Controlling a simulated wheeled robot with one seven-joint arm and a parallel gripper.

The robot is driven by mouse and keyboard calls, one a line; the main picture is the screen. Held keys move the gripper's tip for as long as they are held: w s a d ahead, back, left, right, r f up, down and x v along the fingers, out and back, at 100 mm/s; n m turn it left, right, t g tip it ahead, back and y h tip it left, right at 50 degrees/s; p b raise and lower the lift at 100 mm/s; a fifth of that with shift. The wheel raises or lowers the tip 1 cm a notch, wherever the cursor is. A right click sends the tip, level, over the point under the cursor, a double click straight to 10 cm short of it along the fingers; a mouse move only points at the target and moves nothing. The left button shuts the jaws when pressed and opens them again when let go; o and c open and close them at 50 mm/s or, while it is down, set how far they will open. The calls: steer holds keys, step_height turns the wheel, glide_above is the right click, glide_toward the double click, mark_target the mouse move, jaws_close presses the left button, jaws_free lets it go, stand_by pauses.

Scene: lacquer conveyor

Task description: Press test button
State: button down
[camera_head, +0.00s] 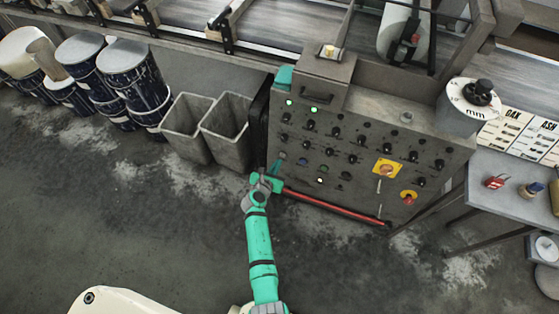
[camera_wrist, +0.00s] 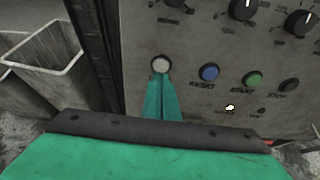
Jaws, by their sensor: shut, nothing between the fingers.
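The control panel (camera_head: 335,150) is a grey upright box with rows of knobs, buttons and lamps. In the wrist view, a round pale button (camera_wrist: 161,65) sits at the panel's left side, its label not visible. My gripper (camera_wrist: 162,84) is shut and empty, with its teal fingertips just below that button in the picture. I cannot tell whether they touch it. To the right are a blue button (camera_wrist: 209,72) marked RESET, a green button (camera_wrist: 253,79) marked START and a dark button (camera_wrist: 289,85). In the head view, my gripper (camera_head: 276,167) is at the panel's lower left.
Two grey bins (camera_head: 228,130) stand left of the panel, with several paint drums (camera_head: 132,72) beyond. A red bar (camera_head: 330,207) runs low along the panel's front. A grey table (camera_head: 515,195) stands at the right. A conveyor (camera_head: 285,25) runs behind. The floor in front is clear.

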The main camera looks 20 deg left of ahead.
mark_target(283, 155)
steer(key=shift+w+f, duration=0.25)
steer(key=shift+w, duration=1)
steer(key=shift+d, duration=0.1)
